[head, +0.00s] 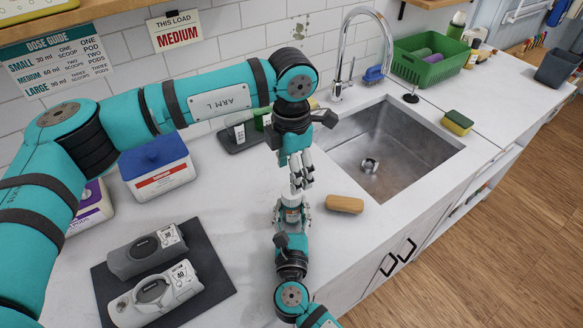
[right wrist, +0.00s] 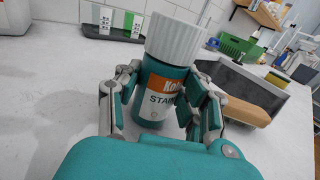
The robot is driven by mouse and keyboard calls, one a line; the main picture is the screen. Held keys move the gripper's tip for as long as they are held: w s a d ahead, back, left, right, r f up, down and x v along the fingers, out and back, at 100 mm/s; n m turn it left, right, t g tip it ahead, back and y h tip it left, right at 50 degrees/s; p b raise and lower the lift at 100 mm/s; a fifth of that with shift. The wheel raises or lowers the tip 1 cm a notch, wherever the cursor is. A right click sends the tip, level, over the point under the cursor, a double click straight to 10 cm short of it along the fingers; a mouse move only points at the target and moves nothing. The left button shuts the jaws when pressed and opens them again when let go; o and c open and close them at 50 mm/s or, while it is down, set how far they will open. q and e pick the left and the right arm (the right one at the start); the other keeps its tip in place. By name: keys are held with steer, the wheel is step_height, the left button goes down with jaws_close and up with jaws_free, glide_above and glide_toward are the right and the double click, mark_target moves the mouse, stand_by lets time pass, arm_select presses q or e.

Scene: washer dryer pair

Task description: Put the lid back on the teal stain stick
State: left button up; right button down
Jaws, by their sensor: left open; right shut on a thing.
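The teal stain stick (right wrist: 160,92) has an orange and white label and stands roughly upright, leaning slightly, between the fingers of my right gripper (right wrist: 160,100). My right gripper is shut on its body. A white ribbed lid (right wrist: 176,40) sits at the top of the stick; I cannot tell whether it is fully seated. In the head view the lid (head: 291,198) shows small, with the label below it. My left gripper (head: 299,183) points down, open, just above the lid. I cannot tell whether its fingers touch it. No left finger shows in the right wrist view.
A tan bar (head: 345,204) lies right of the stick, near the sink (head: 415,150). A dark tray (head: 240,140) with labelled slots stands behind. A dark mat (head: 215,275) with two grey devices and a blue-lidded tub (head: 160,180) are at left.

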arm_select(q)
steer(key=shift+r+n, duration=0.25)
steer(key=shift+n, duration=0.15)
steer(key=shift+f, duration=4.05)
steer(key=c, duration=1.2)
steer(key=o, duration=1.3)
steer(key=shift+o, duration=0.2)
steer(key=shift+r, duration=0.1)
